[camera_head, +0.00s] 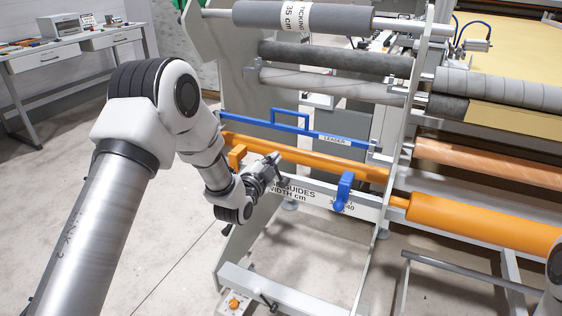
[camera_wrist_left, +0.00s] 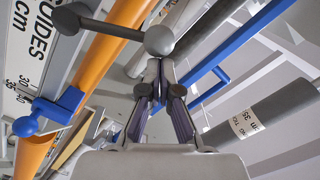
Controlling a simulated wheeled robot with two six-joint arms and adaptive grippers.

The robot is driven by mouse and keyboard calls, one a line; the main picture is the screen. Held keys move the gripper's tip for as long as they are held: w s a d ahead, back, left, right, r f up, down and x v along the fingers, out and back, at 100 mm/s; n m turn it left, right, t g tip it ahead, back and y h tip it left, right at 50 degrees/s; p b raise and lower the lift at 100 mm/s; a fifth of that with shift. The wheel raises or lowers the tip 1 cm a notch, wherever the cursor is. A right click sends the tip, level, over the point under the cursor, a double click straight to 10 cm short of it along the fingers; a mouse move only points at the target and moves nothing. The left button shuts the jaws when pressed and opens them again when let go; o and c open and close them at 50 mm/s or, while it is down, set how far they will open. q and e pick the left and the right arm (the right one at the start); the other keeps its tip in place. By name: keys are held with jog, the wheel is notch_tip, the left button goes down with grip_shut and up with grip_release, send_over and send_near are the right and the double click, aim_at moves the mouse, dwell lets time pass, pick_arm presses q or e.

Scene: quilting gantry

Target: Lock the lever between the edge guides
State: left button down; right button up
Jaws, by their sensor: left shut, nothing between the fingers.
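My left gripper (camera_head: 272,166) is at the white guide bar (camera_head: 317,200) marked "GUIDES WIDTH cm", between the orange edge guide (camera_head: 237,156) and the blue edge guide (camera_head: 345,187). In the wrist view its fingers (camera_wrist_left: 160,64) are shut and empty. The lever shows there as a dark rod (camera_wrist_left: 112,29) with a grey ball knob (camera_wrist_left: 159,40), just beyond the fingertips; whether they touch cannot be told. The blue guide with its round knob (camera_wrist_left: 26,127) is at left there. In the head view my gripper largely hides the lever. My right gripper is out of view.
An orange roller (camera_head: 320,162) runs just behind the guide bar. A blue leader bar (camera_head: 330,137) crosses above it. Fabric rolls (camera_head: 335,62) hang higher. Upright frame plates (camera_head: 402,150) stand at the sides. A bench (camera_head: 75,45) is far back left; open floor lies left.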

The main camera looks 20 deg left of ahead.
pick_arm(q)
jog(key=shift+a+f+n, duration=0.25)
jog(key=shift+a+n, duration=0.05)
jog(key=shift+a, duration=0.5)
